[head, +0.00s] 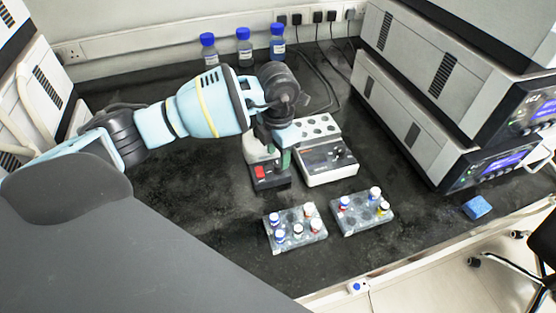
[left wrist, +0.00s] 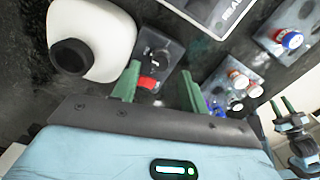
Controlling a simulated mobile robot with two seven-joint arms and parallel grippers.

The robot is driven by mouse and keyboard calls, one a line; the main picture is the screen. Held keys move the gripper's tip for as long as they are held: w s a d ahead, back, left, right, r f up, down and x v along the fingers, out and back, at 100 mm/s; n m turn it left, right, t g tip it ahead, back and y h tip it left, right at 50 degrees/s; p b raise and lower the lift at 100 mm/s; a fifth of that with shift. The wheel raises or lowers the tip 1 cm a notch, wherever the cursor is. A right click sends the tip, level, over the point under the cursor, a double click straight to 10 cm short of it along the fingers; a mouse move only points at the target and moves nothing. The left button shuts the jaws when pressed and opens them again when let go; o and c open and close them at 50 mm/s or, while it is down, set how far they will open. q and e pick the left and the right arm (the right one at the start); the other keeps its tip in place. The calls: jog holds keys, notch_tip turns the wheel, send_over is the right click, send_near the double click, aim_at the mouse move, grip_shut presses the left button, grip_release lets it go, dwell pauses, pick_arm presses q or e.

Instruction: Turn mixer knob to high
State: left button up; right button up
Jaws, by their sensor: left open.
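The mixer (head: 264,177) is a small device with a pale body, dark front and red switch, below my left gripper in the head view. In the left wrist view its white body (left wrist: 110,35) with a black cup stands at upper left. Its dark panel carries a dark round knob (left wrist: 156,58) and the red switch (left wrist: 148,83). The knob's setting is unreadable. My left gripper (head: 279,155) is open; its green fingers (left wrist: 158,88) spread on either side of the panel's switch end in the wrist view. Contact is unclear. My right gripper (left wrist: 282,104) shows open and empty at far right.
A white device with a top block of holes (head: 327,160) stands right beside the mixer. Two vial racks (head: 296,245) (head: 348,228) sit in front. Blue-capped bottles (head: 244,50) line the wall. Stacked instruments (head: 420,130) fill the right. The bench's left front is clear.

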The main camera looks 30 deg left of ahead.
aim_at(278, 164)
pick_arm(q)
jog(key=shift+f, duration=1.7)
grip_shut()
